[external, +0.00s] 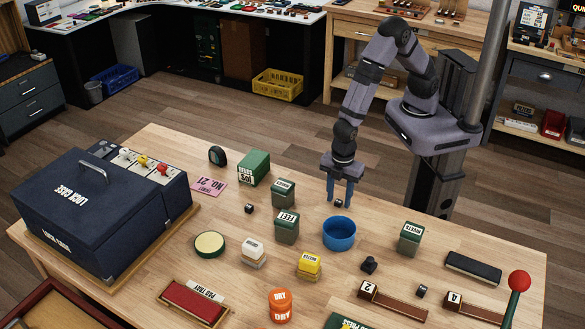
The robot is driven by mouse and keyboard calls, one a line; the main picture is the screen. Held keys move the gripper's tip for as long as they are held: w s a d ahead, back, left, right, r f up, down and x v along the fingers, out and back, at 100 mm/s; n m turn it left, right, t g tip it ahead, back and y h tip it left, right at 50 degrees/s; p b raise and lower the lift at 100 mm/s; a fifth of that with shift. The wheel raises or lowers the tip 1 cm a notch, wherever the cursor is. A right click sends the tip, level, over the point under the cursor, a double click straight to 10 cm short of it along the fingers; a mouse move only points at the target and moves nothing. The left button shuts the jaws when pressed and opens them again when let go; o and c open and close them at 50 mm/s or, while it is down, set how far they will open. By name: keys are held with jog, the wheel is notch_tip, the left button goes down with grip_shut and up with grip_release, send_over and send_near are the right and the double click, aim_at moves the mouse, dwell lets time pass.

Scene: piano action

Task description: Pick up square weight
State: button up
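My gripper (340,203) points down over the far edge of the table, above and behind the blue bowl. Its two blue fingers are apart. A small dark cube (338,203) shows between the fingertips, and I see a gap on either side of it; I cannot tell its depth relative to them. Similar small dark cubes lie left of centre (249,208) and at the front right (422,291). A black block with a narrower top (369,265) stands right of the bowl. I cannot tell which of these is the square weight.
The blue bowl (339,233) is close in front of my gripper. Green boxes (287,226) stand to the left, another green tin (411,238) to the right. A large dark blue case (90,215) fills the table's left. A red-knobbed lever (518,283) rises at the right.

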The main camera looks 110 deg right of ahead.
aim_at(338, 201)
jog(key=shift+f, duration=0.15)
grip_shut()
notch_tip(338, 201, up, 10)
jog(key=b, duration=0.1)
jog(key=shift+b, duration=0.4)
dwell(0.3)
